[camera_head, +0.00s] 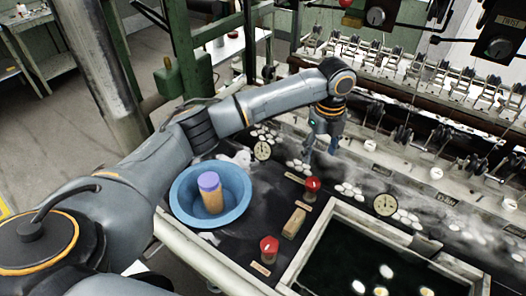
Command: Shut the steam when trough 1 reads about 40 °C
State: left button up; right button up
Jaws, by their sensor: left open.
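My left gripper (321,145) is open and empty, pointing down above the back of the basin counter. It is between a round dial gauge (262,151) on its left and a second dial gauge (385,204) to its right. A red valve knob (312,184) stands just in front of the gripper, apart from it. Another red valve knob (268,246) is nearer the front. The dial needles are too small to read, and I cannot tell which gauge belongs to trough 1. Pale steam (385,172) hangs over the back troughs. My right gripper is not in view.
A blue bowl (241,208) holding a purple-topped cylinder (210,194) sits below my left arm. A tan block (295,222) lies between the red knobs. A dark water basin (345,250) with white cocoons is at the front right. Reeling machinery (420,75) fills the back.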

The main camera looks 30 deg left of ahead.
aim_at(306, 186)
pick_arm(q)
jog(key=shift+d, duration=0.1)
